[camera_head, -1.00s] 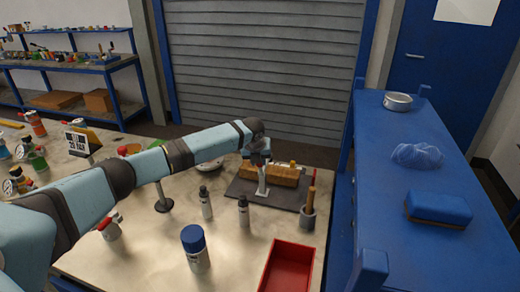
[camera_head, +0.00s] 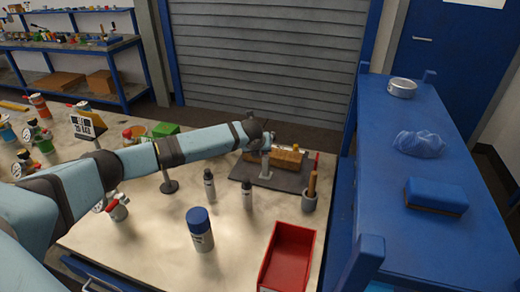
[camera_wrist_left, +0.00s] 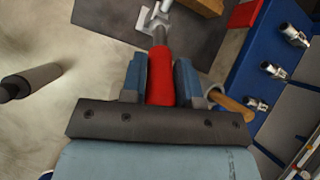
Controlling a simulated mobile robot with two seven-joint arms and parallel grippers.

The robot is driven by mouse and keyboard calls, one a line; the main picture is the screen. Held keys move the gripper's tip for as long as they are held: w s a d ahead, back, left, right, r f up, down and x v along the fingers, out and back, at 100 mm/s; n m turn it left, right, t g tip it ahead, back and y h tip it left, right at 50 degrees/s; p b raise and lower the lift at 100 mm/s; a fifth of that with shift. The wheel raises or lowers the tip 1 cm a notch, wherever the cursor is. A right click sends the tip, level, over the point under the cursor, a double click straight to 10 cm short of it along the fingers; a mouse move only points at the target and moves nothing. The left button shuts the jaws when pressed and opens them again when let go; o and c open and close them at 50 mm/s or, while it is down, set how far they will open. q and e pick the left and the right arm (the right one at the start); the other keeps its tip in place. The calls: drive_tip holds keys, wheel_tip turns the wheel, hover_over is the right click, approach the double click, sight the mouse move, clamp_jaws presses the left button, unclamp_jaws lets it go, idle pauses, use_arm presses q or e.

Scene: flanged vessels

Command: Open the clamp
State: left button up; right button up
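The clamp (camera_head: 265,166) stands on a dark plate (camera_head: 241,171) at the back right of the workbench, beside a wooden block (camera_head: 289,158). In the left wrist view its metal parts (camera_wrist_left: 157,18) show at the top, and its red handle (camera_wrist_left: 160,77) runs down between my fingers. My left gripper (camera_head: 264,136) is above the clamp. In the left wrist view my left gripper's fingers (camera_wrist_left: 160,82) lie close against both sides of the red handle, with no clear gap. The handle is hidden behind my gripper in the head view. My right gripper is not in view.
Two dark bottles (camera_head: 247,196), a blue-capped bottle (camera_head: 201,232) and a red bin (camera_head: 287,258) stand in front. Flanged vessels (camera_head: 38,140) are at the left. A blue bench (camera_head: 395,235) bounds the right.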

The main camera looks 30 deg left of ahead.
use_arm(q)
drive_tip(key=o, duration=0.3)
drive_tip(key=shift+o, duration=0.2)
drive_tip(key=shift+r, duration=0.1)
drive_tip(key=v, duration=1.3)
drive_tip(key=shift+s+r, duration=0.2)
drive_tip(key=shift+r, duration=0.1)
